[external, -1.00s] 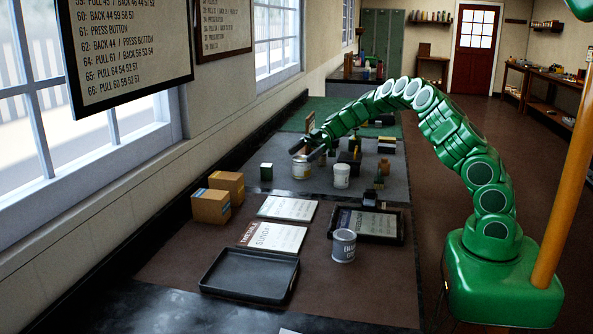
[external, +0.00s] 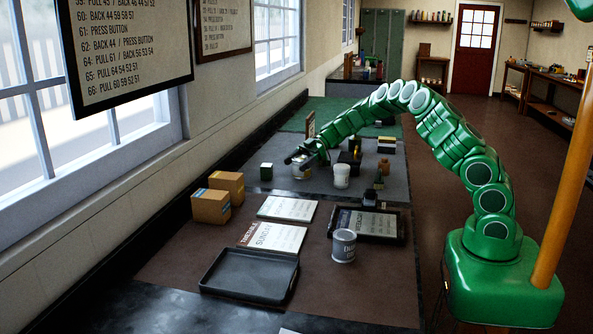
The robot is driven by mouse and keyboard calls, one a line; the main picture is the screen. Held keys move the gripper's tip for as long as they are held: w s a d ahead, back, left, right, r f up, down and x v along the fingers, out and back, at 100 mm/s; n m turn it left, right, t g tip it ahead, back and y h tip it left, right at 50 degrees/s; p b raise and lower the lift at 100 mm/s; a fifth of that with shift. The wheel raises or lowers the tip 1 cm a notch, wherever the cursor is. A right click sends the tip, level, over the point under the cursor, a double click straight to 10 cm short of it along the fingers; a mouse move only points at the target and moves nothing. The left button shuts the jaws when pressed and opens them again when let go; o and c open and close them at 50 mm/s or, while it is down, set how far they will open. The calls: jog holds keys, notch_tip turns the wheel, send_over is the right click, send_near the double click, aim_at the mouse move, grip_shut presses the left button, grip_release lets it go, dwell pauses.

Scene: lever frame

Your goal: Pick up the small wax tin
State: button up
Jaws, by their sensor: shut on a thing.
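The small wax tin (external: 300,174), pale with a yellowish band, is on the grey mat at the far part of the bench. My gripper (external: 297,163) reaches down over it from the right and is shut on it. The fingers hide the upper part of the tin. I cannot tell whether the tin's base touches the mat.
Two cardboard boxes (external: 211,206), a black tray (external: 249,275) and a larger tin (external: 343,245) are nearer. Several small items crowd behind.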

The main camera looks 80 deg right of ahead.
aim_at(301, 159)
jog(key=shift+r, duration=1.55)
jog(key=shift+s+a+r, duration=0.25)
jog(key=shift+s+r, duration=0.35)
jog(key=shift+r, duration=0.25)
jog(key=shift+s+a+r, duration=0.85)
jog(key=shift+s+r, duration=0.55)
jog(key=shift+s, duration=0.55)
jog(key=shift+s+a+r, duration=0.9)
jog(key=shift+s+r, duration=0.45)
jog(key=shift+s, duration=0.55)
jog(key=shift+s+a+r, duration=0.85)
jog(key=shift+s+r, duration=0.55)
jog(key=shift+s, duration=0.55)
